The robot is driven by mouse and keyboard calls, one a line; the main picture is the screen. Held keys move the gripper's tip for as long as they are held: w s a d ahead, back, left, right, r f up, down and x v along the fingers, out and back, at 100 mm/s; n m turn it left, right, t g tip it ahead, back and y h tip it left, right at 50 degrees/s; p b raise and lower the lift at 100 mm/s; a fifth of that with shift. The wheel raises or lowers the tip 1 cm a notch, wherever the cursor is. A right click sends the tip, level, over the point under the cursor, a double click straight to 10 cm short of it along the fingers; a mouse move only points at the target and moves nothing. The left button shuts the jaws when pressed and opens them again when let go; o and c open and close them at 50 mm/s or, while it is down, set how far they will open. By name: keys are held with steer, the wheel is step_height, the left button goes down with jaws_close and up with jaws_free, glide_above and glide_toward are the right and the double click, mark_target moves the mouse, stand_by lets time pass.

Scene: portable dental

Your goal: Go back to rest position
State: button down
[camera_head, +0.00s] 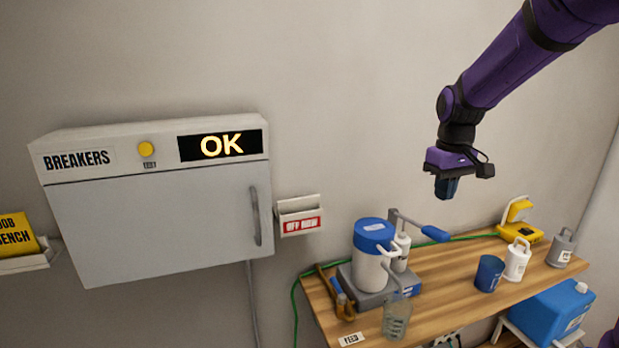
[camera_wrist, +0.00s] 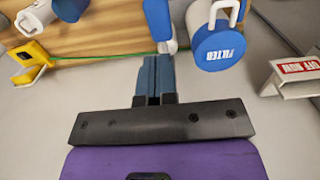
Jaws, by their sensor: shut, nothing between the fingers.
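My gripper (camera_head: 447,188) hangs at the end of my purple arm, pointing down, in the upper right of the head view. It is in the air above the wooden bench and in front of the wall. In the wrist view my gripper (camera_wrist: 153,78) shows its two blue fingers side by side, shut with nothing between them. It is apart from everything around it.
A wooden bench (camera_head: 448,263) holds a blue-lidded filter jug (camera_head: 371,262), a blue-handled lever (camera_head: 434,233), a blue cup (camera_head: 488,273), white bottles and a yellow device (camera_head: 517,230). A breaker box (camera_head: 160,220) reading OK and an "OFF NOW" holder (camera_head: 300,216) are on the wall.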

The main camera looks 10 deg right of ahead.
steer(key=s+a+r+t, duration=0.1)
steer(key=s+a+r, duration=0.1)
steer(key=s, duration=0.6)
steer(key=s+a+r+m+t, duration=0.1)
steer(key=s+a+r+t, duration=0.1)
steer(key=s, duration=0.7)
steer(key=s+a+r+m+t, duration=0.1)
steer(key=s+a+r+t, duration=0.1)
steer(key=s, duration=0.6)
steer(key=shift+s+a+r, duration=0.2)
steer(key=shift+a+r, duration=0.25)
steer(key=shift+r, duration=0.7)
